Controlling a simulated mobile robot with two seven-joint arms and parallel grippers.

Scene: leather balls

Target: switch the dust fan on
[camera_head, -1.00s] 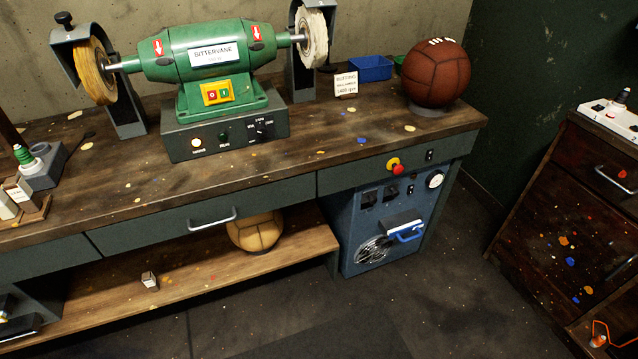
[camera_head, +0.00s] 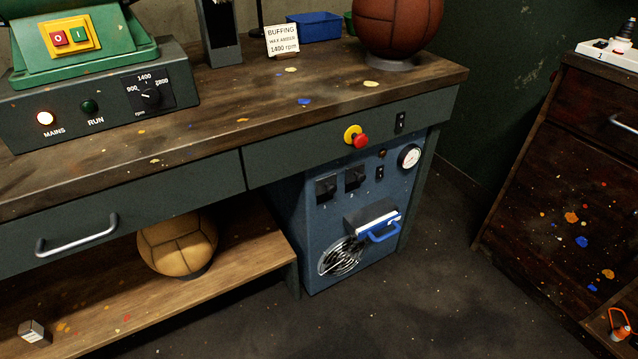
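A blue cabinet (camera_head: 312,225) stands under the right end of the bench and looks like the dust fan unit. Its front has a round fan grille (camera_head: 341,257), a drawer with a blue handle (camera_head: 384,230), two dark square fittings (camera_head: 355,178), a small black switch (camera_head: 380,172), a small dark reddish lamp (camera_head: 382,154) and a white dial gauge (camera_head: 409,157). Another black switch (camera_head: 400,122) sits on the bench front above. The switch positions are too small to tell. Neither of my grippers is in view.
A red stop button on yellow (camera_head: 356,137) juts from the bench front. The green buffing machine (camera_head: 85,60) has a control box with a lit MAINS lamp (camera_head: 45,118). A tan ball (camera_head: 177,245) sits on the lower shelf. A dark cabinet (camera_head: 560,190) stands right; the floor between is clear.

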